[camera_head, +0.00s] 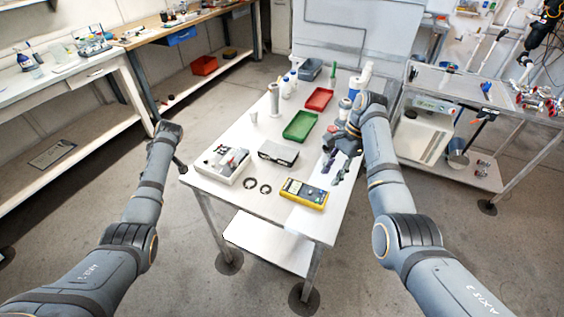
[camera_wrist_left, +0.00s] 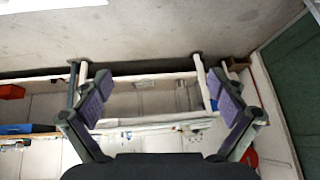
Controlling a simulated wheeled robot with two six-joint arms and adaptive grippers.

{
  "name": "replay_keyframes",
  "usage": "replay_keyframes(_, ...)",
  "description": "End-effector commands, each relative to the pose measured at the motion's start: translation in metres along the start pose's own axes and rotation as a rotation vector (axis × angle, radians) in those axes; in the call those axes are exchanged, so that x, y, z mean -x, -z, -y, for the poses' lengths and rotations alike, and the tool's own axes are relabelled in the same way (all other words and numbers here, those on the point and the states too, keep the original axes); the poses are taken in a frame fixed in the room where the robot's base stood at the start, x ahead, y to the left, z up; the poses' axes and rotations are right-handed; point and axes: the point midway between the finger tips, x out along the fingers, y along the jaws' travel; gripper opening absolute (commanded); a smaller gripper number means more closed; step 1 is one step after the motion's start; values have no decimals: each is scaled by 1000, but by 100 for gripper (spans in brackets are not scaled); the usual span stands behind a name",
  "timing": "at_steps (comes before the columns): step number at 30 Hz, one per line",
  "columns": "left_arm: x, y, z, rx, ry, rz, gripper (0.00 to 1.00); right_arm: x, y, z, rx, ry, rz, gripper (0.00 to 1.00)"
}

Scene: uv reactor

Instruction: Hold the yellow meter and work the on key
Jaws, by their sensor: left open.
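The yellow meter (camera_head: 304,194) with a grey screen lies flat near the front edge of the white table, right of its middle. Its keys are too small to tell apart. My right gripper (camera_head: 333,175) hangs over the table just right of and behind the meter, apart from it, with its fingers spread and nothing between them. In the left wrist view my left gripper (camera_wrist_left: 160,95) is open and empty, facing a bench and the floor.
On the white table (camera_head: 226,196) are a white box of parts (camera_head: 222,164), a grey device (camera_head: 278,153), two dark rings (camera_head: 257,186), a green tray (camera_head: 299,126) and a red tray (camera_head: 319,98). Bottles stand at the back. A cart (camera_head: 455,84) stands right.

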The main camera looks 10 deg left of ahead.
Motion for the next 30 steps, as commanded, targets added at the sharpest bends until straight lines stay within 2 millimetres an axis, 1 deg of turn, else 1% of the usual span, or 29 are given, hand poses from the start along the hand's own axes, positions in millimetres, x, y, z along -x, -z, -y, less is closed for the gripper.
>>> replay_keyframes(1, 30, -11, -23, 61, -35, 57, 96, 0, 0, 0, 0, 0, 0, 38)
replay_keyframes(2, 43, -25, -34, 81, -48, 93, 96, 0, 0, 0, 0, 0, 0, 38)
replay_keyframes(3, 57, -46, -48, 92, -64, 139, 96, 0, 0, 0, 0, 0, 0, 38)
replay_keyframes(5, 78, -78, -67, 92, -86, 199, 96, 0, 0, 0, 0, 0, 0, 38)
replay_keyframes(6, 92, -100, -79, 88, -100, 237, 96, 0, 0, 0, 0, 0, 0, 38)
replay_keyframes(8, 114, -132, -95, 77, -119, 293, 96, 0, 0, 0, 0, 0, 0, 38)
replay_keyframes(9, 131, -153, -105, 68, -133, 329, 96, 0, 0, 0, 0, 0, 0, 38)
replay_keyframes(11, 156, -184, -118, 53, -150, 381, 96, 0, 0, 0, 0, 0, 0, 38)
replay_keyframes(12, 173, -204, -124, 43, -158, 414, 96, 0, 0, 0, 0, 0, 0, 38)
replay_keyframes(14, 199, -231, -133, 26, -171, 460, 96, 0, 0, 0, 0, 0, 0, 38)
replay_keyframes(15, 215, -248, -136, 15, -174, 487, 96, 0, 0, 0, 0, 0, 0, 38)
replay_keyframes(18, 251, -280, -138, -15, -165, 536, 96, 0, 0, 0, 0, 0, 0, 38)
replay_keyframes(21, 277, -300, -136, -38, -144, 562, 96, 0, 0, 0, 0, 0, 0, 38)
replay_keyframes(24, 290, -311, -132, -53, -126, 574, 96, 0, 0, 0, 0, 0, 0, 38)
replay_keyframes(27, 294, -314, -131, -57, -121, 577, 96, 0, 0, 0, 0, 0, 0, 38)
replay_keyframes(30, 293, -315, -131, -57, -119, 576, 96, 0, 0, 0, 0, 0, 0, 38)
